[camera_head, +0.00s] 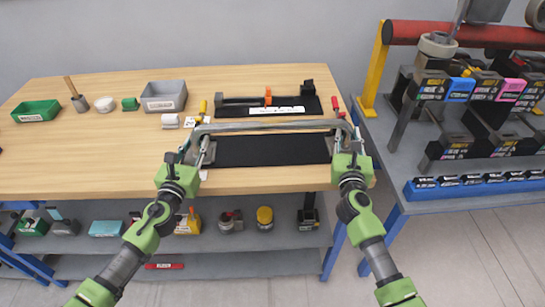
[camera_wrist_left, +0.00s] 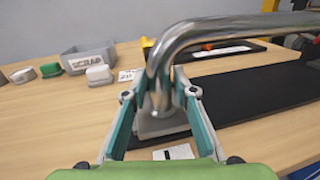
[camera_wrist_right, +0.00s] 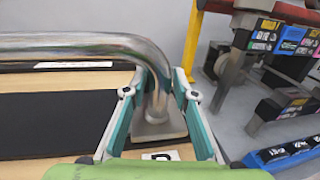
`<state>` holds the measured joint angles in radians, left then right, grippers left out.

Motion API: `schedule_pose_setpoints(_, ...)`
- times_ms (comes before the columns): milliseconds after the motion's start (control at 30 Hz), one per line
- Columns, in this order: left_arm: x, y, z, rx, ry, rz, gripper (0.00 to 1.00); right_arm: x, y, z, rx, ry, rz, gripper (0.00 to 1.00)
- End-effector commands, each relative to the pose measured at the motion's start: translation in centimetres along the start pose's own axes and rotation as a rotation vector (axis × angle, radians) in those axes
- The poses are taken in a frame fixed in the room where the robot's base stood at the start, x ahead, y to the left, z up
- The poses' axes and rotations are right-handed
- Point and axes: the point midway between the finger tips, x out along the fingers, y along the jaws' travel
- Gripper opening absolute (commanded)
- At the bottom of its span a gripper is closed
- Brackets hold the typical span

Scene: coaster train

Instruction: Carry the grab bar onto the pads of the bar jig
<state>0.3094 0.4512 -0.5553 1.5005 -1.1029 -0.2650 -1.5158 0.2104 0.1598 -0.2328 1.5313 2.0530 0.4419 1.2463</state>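The grab bar (camera_head: 270,126) is a chrome tube with legs bent down at both ends and grey end plates. My left gripper (camera_head: 203,150) has its fingers closed around the left leg; the leg also shows in the left wrist view (camera_wrist_left: 158,85). My right gripper (camera_head: 347,145) has its fingers closed around the right leg, also in the right wrist view (camera_wrist_right: 158,92). A dark fixture with black blocks and an orange part, likely the bar jig (camera_head: 235,111), lies behind the bar. I cannot tell whether the end plates touch anything below.
A black mat (camera_head: 270,151) lies on the wooden table (camera_head: 100,155) in front of the bar. A grey scrap bin (camera_head: 163,103) and a green tray (camera_head: 37,118) stand to the left. A rack (camera_head: 455,105) with a red roller stands to the right. The left tabletop has free room.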

Motion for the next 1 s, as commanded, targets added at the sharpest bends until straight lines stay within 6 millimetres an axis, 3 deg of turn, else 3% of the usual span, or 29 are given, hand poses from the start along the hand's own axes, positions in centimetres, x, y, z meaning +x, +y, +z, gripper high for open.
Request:
schedule_pose_setpoints(467, -0.7, 0.0, 0.1, 0.0, 0.0, -0.002, 0.35, 0.0, 0.1, 0.1, -0.001, 0.0, 0.002, 0.35)
schedule_pose_setpoints(1000, -10.3, 0.0, 0.1, 0.0, 0.001, -0.001, 0.35, 0.0, 0.1, 0.1, -0.001, 0.0, 0.002, 0.35)
